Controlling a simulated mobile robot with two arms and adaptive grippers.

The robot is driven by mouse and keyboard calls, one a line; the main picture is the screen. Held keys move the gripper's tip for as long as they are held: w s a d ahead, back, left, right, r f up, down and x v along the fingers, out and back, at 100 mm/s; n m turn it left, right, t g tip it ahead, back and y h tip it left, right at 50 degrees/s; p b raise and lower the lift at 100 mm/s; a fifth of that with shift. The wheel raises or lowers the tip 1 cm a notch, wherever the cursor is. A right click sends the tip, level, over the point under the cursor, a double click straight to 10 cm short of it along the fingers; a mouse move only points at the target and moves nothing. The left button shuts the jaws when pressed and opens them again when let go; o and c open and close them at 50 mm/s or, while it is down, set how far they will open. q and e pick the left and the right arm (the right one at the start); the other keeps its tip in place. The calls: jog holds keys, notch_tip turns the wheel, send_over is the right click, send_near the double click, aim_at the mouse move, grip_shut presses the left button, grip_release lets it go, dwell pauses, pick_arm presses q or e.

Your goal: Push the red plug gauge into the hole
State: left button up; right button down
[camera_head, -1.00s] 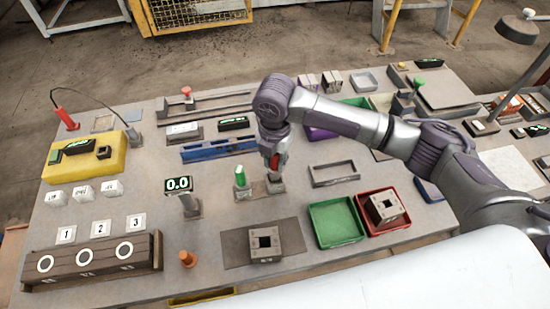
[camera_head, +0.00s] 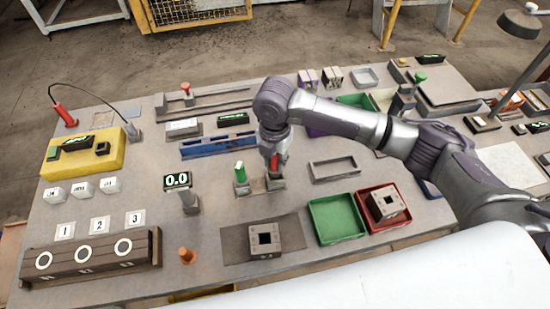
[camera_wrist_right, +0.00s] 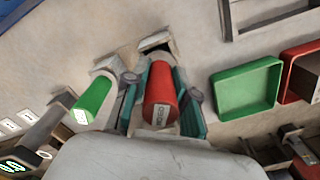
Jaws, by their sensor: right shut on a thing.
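The red plug gauge (camera_head: 275,164) is held in my right gripper (camera_head: 274,174), just over a small dark stand (camera_head: 275,183). In the wrist view the red gauge (camera_wrist_right: 160,98) lies between the two fingers of the right gripper (camera_wrist_right: 162,100), with the dark stand (camera_wrist_right: 155,41) behind it. I cannot tell whether the gauge still touches the stand. A hollow brick (camera_head: 250,243) with a dark square hole sits on a dark mat (camera_head: 290,232), nearer to me than the gripper. My left gripper is not in view.
A green gauge (camera_head: 240,171) stands close on the left of my right gripper. A display (camera_head: 177,181) stands farther left. A green tray (camera_head: 335,219) and a red tray (camera_head: 399,222) holding another brick (camera_head: 387,204) are at the right. An orange peg (camera_head: 187,256) stands front left.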

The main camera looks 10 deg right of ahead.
jog(key=shift+f+b, duration=0.45)
jog(key=shift+f, duration=0.7)
dwell(0.4)
jog(key=c, duration=0.9)
grip_release()
jog(key=shift+o, duration=0.2)
notch_tip(320, 180, up, 12)
jog(key=shift+r, duration=0.1)
